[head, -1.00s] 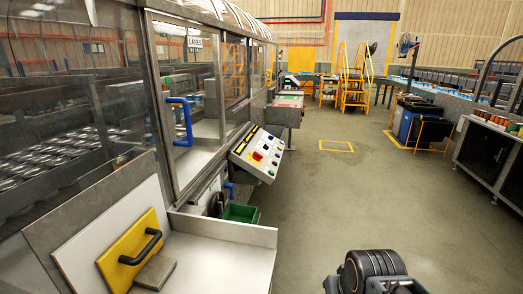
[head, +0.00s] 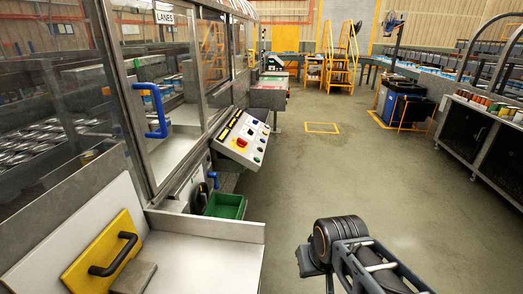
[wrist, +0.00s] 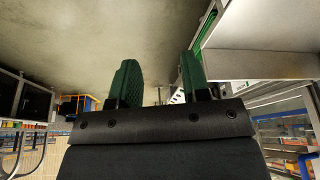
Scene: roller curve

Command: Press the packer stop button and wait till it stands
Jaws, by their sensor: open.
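The slanted control panel (head: 241,137) is on the packer's side in the head view, left of centre. It carries a large red button (head: 241,142) on a yellow patch, with several smaller coloured buttons around it. Which button is the packer stop is not labelled legibly. The packer machine (head: 190,85) has glass doors and a "LANES" sign. In the wrist view my gripper (wrist: 158,85) shows two green fingers, spread apart with nothing between them. In the head view my arm is at the lower right, well apart from the panel, and the fingers are not visible there.
A blue door handle (head: 155,110) sticks out from the packer. A green bin (head: 225,206) is below the panel. A yellow plate with a black handle (head: 103,252) stands at the lower left. Yellow steps (head: 342,58) are at the back. The middle floor is clear.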

